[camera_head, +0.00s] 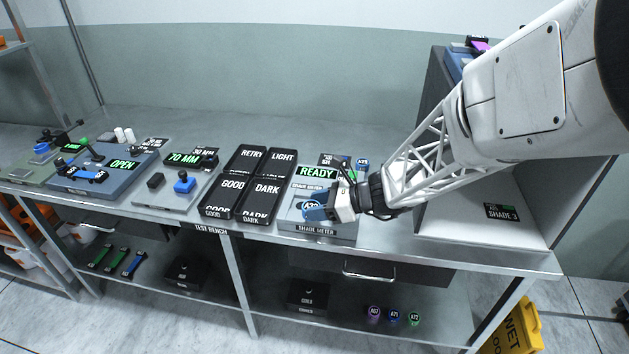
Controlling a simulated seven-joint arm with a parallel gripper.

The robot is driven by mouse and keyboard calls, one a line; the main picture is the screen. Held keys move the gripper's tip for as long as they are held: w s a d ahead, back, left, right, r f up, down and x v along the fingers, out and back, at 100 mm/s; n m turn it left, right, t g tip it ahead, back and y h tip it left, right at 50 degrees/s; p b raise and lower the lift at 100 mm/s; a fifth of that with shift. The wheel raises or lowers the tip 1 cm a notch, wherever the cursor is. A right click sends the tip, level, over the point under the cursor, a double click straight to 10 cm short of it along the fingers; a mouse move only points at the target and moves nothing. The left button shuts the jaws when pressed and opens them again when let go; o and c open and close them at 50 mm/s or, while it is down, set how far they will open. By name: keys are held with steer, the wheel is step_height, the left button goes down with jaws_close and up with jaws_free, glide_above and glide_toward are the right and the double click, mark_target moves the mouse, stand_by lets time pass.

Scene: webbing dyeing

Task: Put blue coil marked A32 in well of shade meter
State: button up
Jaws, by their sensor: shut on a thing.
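The shade meter (318,230) is a grey box on the bench with a lit green READY display (317,172) at its back. My gripper (317,210) reaches in from the right, low over the meter, shut on a blue coil (309,205). The coil's round end label faces up; its small text seems to start with A3, but I cannot read it fully. The coil is over the meter's top. The gripper and coil hide the well, so I cannot tell whether the coil is inside it or above it.
Another coil (362,165) stands behind the gripper. Trays marked RETRY, LIGHT, GOOD and DARK (266,192) lie left of the meter. A white-floored bay marked SHADE 3 (470,228) is at right. A purple coil (373,314), blue coil (394,316) and green coil (414,319) stand on the lower shelf.

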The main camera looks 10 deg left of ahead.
steer(key=w+a, duration=0.1)
steer(key=w, duration=0.2)
steer(key=w+a, duration=0.2)
steer(key=w+a+f, duration=0.1)
steer(key=w, duration=0.2)
steer(key=shift+w+a, duration=0.3)
steer(key=shift+w, duration=0.05)
steer(key=shift+f, duration=1.7)
steer(key=shift+f, duration=0.65)
steer(key=o, duration=0.9)
steer(key=shift+s+f, duration=0.1)
steer(key=shift+f, duration=0.05)
steer(key=shift+r, duration=0.55)
steer(key=shift+r+v, duration=0.1)
steer(key=shift+v, duration=1.85)
steer(key=shift+r+v, duration=0.15)
steer(key=shift+v, duration=1.8)
